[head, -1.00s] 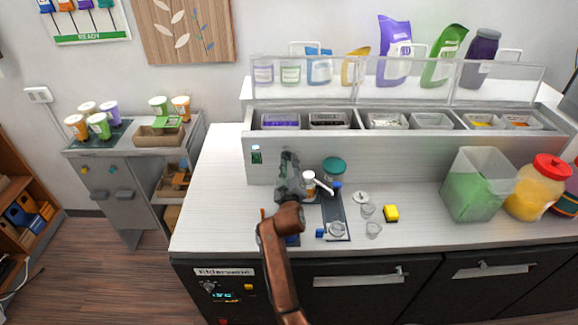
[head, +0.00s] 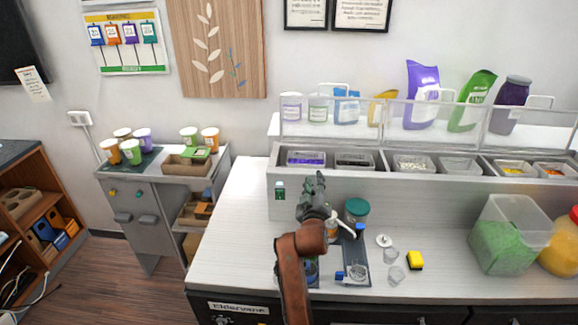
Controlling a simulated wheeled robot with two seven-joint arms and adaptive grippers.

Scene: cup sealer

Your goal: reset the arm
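My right gripper (head: 316,190) is above the white counter (head: 235,235), at the end of the brown arm that comes up from the bottom of the head view. Its fingers point away from me, and I cannot tell whether they are open or shut. My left gripper is not in view.
A bin of green powder (head: 508,238) stands further right. A shelf with ingredient trays (head: 412,164) runs along the back. A grey cabinet with cups (head: 150,205) stands left. The counter's left part is clear.

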